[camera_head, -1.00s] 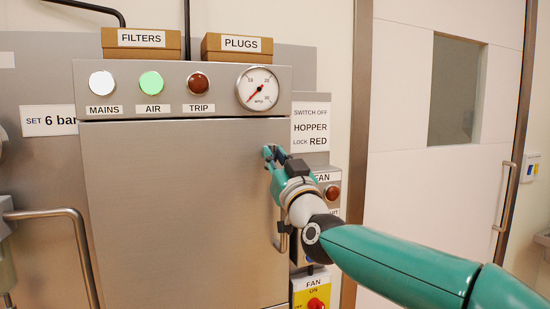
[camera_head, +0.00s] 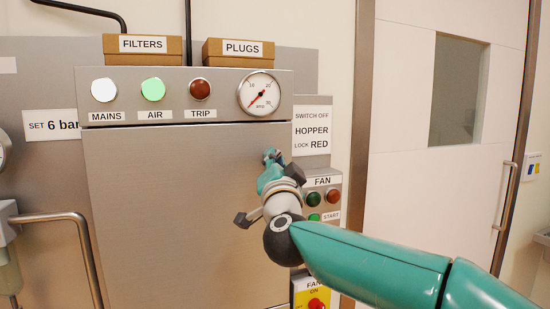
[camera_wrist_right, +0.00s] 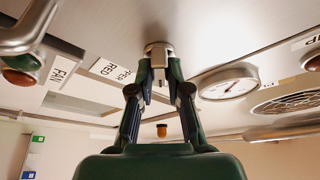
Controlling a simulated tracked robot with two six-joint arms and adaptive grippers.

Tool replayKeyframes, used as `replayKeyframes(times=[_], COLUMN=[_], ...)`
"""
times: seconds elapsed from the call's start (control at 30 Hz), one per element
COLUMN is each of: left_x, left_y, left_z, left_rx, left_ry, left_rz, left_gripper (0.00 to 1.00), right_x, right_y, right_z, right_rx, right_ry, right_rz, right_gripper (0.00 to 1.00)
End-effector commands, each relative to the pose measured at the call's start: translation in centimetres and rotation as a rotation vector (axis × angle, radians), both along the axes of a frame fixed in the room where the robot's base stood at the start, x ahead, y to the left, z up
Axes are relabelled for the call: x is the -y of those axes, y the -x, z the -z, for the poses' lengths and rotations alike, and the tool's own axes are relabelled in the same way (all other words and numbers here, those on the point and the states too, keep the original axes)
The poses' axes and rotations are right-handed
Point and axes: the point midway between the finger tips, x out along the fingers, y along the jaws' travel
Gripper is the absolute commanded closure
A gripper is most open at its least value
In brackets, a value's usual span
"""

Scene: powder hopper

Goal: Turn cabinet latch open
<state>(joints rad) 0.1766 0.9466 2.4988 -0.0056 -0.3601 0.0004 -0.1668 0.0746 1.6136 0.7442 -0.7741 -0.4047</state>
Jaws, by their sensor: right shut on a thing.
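The grey cabinet door (camera_head: 170,215) is flush in its frame below the lamp panel. The latch (camera_wrist_right: 157,48) is a small metal knob on the door face, seen in the right wrist view. My right gripper (camera_wrist_right: 158,75) has its fingers closed around the latch. In the head view my right gripper (camera_head: 271,160) is at the upper right of the door, and its own fingers and wrist cover the latch. The latch's angle cannot be told. My left gripper is not in view.
A gauge (camera_head: 259,93) and lamps sit above the door. A pipe rail (camera_head: 75,219) stands at the left. Boxes rest on top.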

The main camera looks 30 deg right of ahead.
Motion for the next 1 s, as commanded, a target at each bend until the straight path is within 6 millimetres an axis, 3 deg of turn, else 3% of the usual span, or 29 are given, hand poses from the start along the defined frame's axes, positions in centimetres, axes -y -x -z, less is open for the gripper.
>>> replayKeyframes(times=[0.6, 1.0], left_x=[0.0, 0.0], left_y=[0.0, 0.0], left_z=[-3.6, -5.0], left_rx=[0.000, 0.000], left_ry=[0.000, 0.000], left_rz=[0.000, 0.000], left_gripper=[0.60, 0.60], right_x=[-0.1, -0.1], right_y=[-0.1, -0.1], right_z=[-0.4, -0.2], right_rx=[0.132, 0.184], right_ry=[-0.560, -0.787], right_rz=[0.000, 0.003], right_gripper=[1.00, 1.00])
